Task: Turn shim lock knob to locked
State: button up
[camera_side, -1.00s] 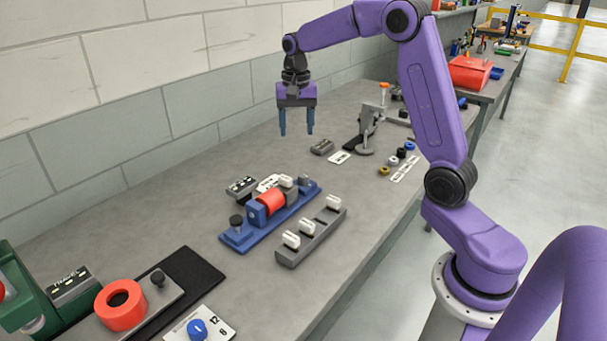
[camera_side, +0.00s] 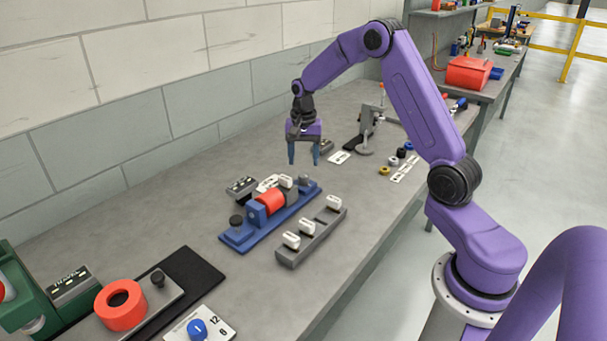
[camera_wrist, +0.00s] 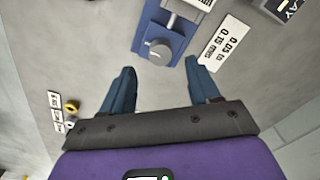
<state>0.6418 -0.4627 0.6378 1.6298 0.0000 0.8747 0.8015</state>
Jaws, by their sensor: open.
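A grey round knob (camera_wrist: 158,50) sits at the end of the blue fixture (camera_wrist: 178,38), which also holds a red cylinder (camera_side: 271,202). In the side view the knob (camera_side: 303,182) is at the fixture's far end. It is likely the shim lock knob, though no lock marking is readable. My gripper (camera_side: 304,162) is open and empty, pointing down above that end, apart from the knob. In the wrist view the knob lies just ahead of the gap between the fingertips (camera_wrist: 160,74).
A grey rack (camera_side: 312,238) with white blocks stands right of the fixture. A label card (camera_wrist: 225,42) reading 0.05 to 0.15 mm lies beside it. A metal stand (camera_side: 366,135) and small rings (camera_side: 384,170) are behind.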

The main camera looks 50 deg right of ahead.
aim_at(303, 175)
notch_tip(303, 175, down, 6)
jog(key=shift+f, duration=0.1)
dwell(0.4)
jog(key=c, duration=1)
